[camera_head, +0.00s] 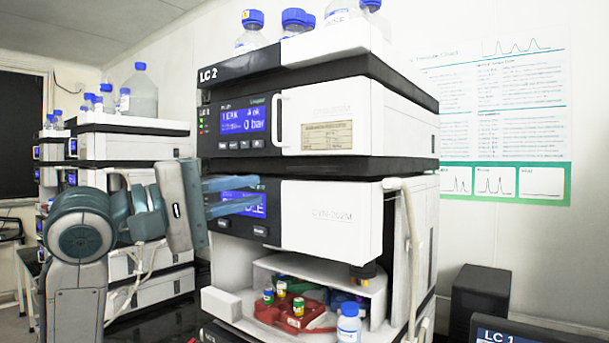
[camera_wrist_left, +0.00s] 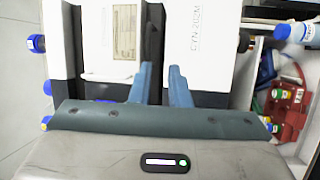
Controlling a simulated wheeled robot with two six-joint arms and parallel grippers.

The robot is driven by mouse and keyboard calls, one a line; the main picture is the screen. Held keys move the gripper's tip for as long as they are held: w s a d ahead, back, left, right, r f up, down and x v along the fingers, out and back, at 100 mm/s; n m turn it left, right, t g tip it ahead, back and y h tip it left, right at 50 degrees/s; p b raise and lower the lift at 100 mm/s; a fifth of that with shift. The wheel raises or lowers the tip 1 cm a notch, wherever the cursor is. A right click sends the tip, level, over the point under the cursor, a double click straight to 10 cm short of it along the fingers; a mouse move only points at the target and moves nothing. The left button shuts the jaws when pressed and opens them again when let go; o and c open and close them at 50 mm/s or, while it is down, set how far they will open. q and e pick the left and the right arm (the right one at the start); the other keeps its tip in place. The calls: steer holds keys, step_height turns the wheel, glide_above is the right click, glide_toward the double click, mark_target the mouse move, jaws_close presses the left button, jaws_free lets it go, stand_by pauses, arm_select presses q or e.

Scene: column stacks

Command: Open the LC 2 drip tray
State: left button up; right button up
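The LC 2 stack (camera_head: 318,215) fills the middle of the head view, with its name on the top edge. Its upper module (camera_head: 320,122) has a lit blue screen that seems to read "LEAK" and an upright handle (camera_head: 278,121). A dark band (camera_head: 300,167) lies between this module and the CVN-202M module (camera_head: 335,215) below. I cannot tell for certain which part is the drip tray. My left gripper (camera_head: 258,193) is open and empty in front of the CVN-202M module's screen. Its two blue fingers (camera_wrist_left: 160,72) stand apart in the wrist view. My right gripper is not in view.
An open bay below holds a red vial tray (camera_head: 300,312) and a white bottle with blue cap (camera_head: 348,323). A white block (camera_head: 221,303) juts out at its left. Blue-capped bottles (camera_head: 251,35) stand on top. Tubing (camera_head: 412,240) hangs at the right. More stacks stand left behind my arm.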

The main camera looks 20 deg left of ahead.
mark_target(302, 169)
arm_select(q)
steer(key=p+x, duration=0.1)
steer(key=x, duration=0.2)
steer(key=r+p+x, duration=0.1)
steer(key=x, duration=0.2)
steer(key=p+x, duration=0.2)
steer(key=x, duration=0.1)
steer(key=shift+s+d+r, duration=0.2)
steer(key=shift+d+r, duration=0.05)
steer(key=shift+r, duration=0.2)
steer(key=shift+w+d, duration=0.4)
jaws_close()
